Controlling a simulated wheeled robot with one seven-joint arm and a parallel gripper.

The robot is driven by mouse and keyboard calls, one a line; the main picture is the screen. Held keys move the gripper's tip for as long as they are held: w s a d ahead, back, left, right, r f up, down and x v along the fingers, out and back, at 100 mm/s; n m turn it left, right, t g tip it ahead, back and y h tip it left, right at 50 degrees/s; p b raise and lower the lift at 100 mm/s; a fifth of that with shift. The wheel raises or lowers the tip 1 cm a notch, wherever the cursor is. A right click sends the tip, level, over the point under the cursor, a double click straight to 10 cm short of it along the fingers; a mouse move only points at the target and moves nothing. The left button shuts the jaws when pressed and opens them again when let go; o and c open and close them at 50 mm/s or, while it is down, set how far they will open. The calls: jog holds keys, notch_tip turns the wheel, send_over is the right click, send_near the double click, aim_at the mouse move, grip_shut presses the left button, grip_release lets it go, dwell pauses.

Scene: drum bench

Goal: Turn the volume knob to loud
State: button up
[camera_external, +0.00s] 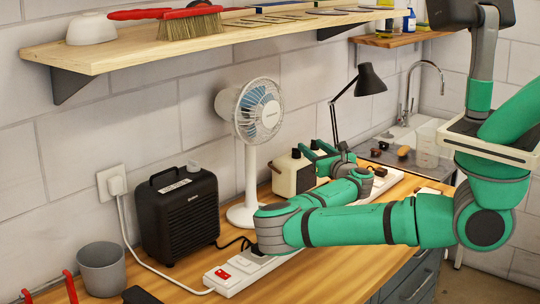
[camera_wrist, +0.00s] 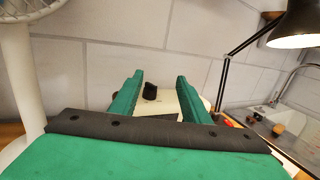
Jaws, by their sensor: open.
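A cream radio-like box (camera_external: 285,178) with a dark front stands against the wall behind my forearm. Dark knobs show at its top; one black knob (camera_external: 296,153) is at the left, and part of the box is hidden by my arm. My gripper (camera_external: 318,150) is open at the top of the box. In the wrist view, the green fingers (camera_wrist: 160,80) stand apart, and a black knob (camera_wrist: 150,92) on the cream top (camera_wrist: 190,100) appears between them, nearer the left finger. I cannot tell whether they touch it. No loudness marking is readable.
A white fan (camera_external: 248,140) stands left of the box, close to my arm. A black lamp (camera_external: 370,80) leans behind it on the right. A black heater-like unit (camera_external: 180,215) and a white power strip (camera_external: 240,272) are at the left. A shelf (camera_external: 180,45) overhangs the bench.

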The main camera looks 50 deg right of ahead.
jog(key=d+r+n+y, duration=0.3)
jog(key=d+r+y, duration=0.1)
jog(key=r, duration=0.8)
jog(key=d+r+n+t+y, duration=0.1)
jog(key=d+r+n+y, duration=0.3)
jog(key=r, duration=0.8)
jog(key=shift+w+n+y, duration=0.2)
jog(key=shift+n+y, duration=0.1)
jog(key=shift+y, duration=0.6)
jog(key=shift+w+a, duration=0.1)
